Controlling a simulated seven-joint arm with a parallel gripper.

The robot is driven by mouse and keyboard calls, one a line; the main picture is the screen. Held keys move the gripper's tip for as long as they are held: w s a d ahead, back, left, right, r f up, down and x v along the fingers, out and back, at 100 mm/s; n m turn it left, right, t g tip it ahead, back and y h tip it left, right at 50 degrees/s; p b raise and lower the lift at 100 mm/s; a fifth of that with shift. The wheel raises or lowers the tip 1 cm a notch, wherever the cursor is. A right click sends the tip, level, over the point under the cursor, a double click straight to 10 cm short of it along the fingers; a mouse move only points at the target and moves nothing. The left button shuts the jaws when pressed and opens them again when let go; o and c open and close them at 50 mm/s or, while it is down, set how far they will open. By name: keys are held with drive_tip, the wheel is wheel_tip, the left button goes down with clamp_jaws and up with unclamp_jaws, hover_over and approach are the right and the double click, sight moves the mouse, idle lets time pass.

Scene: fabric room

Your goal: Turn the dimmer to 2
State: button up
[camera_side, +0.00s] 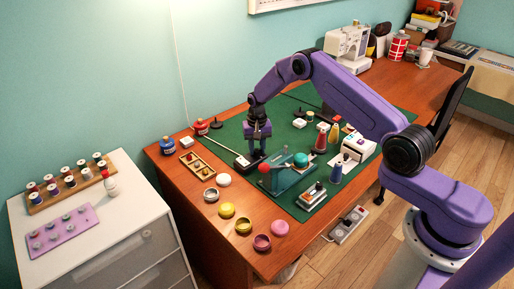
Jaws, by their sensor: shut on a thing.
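A small dark box with a pale end, which looks like the dimmer (242,161), lies on the green mat (228,132) near its left edge. My gripper (257,151) points straight down over the right part of this box. It is shut on what appears to be the dimmer's knob, which the fingers mostly hide. The dial marks are too small to read, so I cannot tell the setting.
A teal device with a red ball (264,168) stands just in front of my gripper. A wooden tray (198,165) and several round tins lie to the left and front. Bottles and a white machine (358,147) stand to the right. A white cabinet (95,245) is at left.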

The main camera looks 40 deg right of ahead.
sight(257, 150)
drive_tip(key=shift+r, duration=0.1)
drive_tip(key=o, duration=1.1)
drive_tip(key=shift+c, duration=0.2)
wheel_tip(257, 150, up, 17)
drive_tip(key=shift+r, duration=0.2)
